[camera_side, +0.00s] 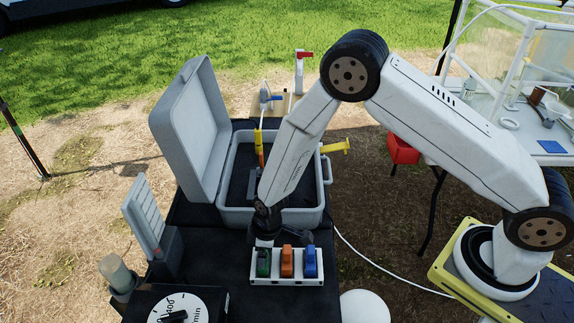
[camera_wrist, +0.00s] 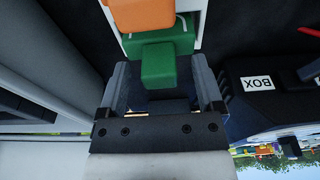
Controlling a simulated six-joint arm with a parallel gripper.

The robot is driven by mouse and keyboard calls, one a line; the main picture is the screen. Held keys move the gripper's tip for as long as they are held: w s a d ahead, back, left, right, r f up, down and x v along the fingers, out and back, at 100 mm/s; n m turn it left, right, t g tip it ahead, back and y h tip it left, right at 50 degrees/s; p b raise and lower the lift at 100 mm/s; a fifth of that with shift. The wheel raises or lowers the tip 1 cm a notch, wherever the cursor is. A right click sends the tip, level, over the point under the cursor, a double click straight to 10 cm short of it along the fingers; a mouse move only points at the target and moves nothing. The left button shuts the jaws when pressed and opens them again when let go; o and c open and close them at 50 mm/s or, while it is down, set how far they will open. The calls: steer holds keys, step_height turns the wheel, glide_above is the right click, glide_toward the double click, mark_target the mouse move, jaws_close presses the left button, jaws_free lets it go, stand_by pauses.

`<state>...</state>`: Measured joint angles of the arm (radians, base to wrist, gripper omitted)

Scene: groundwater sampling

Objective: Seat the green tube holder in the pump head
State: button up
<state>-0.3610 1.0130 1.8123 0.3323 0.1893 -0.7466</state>
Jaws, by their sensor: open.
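The green tube holder (camera_side: 263,263) stands in the left slot of a white rack, beside an orange holder (camera_side: 286,262) and a blue holder (camera_side: 310,262). My gripper (camera_side: 265,238) points down just above and behind the green holder. In the wrist view my gripper (camera_wrist: 159,68) is open, one finger on each side of the green holder's raised block (camera_wrist: 158,62). No contact shows, and nothing is held. I cannot make out the pump head for sure; a black unit with a white dial (camera_side: 175,307) shows at the bottom left.
An open grey case (camera_side: 325,205) stands behind the rack, its lid raised on the left. A grey panel (camera_side: 143,215) and a capped jar (camera_side: 117,273) stand at the left. A white rounded object (camera_side: 365,306) is right of the rack. The dark table top between them is mostly clear.

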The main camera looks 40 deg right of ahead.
jaws_close()
stand_by(0.3)
steer(key=shift+r, duration=0.15)
steer(key=shift+r, duration=4.9)
